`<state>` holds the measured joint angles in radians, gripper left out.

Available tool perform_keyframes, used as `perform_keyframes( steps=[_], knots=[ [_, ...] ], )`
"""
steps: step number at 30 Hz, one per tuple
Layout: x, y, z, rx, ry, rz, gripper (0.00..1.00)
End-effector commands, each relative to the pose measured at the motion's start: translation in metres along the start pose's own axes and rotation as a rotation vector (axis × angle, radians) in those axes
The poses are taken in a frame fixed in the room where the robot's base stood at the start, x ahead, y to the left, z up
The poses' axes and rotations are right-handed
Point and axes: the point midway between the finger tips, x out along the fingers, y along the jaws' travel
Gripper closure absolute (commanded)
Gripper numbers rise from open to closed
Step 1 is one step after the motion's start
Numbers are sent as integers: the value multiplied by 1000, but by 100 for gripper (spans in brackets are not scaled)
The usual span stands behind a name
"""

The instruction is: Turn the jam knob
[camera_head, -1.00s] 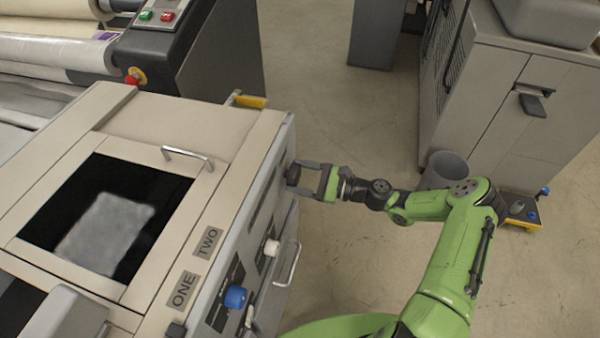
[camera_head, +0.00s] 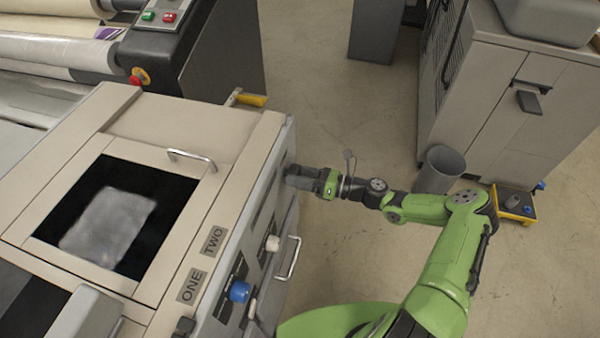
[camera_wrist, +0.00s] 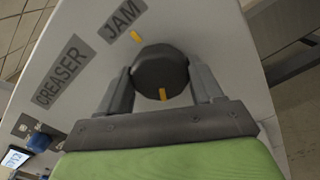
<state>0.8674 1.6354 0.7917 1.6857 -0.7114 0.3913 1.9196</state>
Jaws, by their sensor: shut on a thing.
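The jam knob (camera_wrist: 160,68) is a round dark knob on the pale machine side panel, below the JAM label (camera_wrist: 122,20). A yellow mark on the knob (camera_wrist: 163,94) is at its lower edge in the wrist view. A separate yellow mark on the panel (camera_wrist: 136,37) is at the knob's upper left, so the two are not side by side. My gripper (camera_wrist: 160,80) has one finger on each side of the knob and is shut on it. In the head view my gripper (camera_head: 294,174) is against the machine's right side and hides the knob.
A CREASER label (camera_wrist: 62,72) and a blue knob (camera_wrist: 38,141) are on the same panel. In the head view a blue knob (camera_head: 239,292), a white knob (camera_head: 272,243) and a handle (camera_head: 290,259) stick out nearer.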

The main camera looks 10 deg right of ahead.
Motion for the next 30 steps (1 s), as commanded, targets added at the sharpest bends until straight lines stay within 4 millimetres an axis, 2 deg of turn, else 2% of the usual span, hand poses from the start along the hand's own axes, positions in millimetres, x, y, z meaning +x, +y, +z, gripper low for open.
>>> perform_keyframes(
  steps=[6, 15, 30],
  knots=[
    [-1, 0, -1, 203, 5, -3, 65],
    [0, 0, -2, 416, 6, -4, 65],
    [-1, 0, -3, 545, 7, -3, 65]
  ],
)
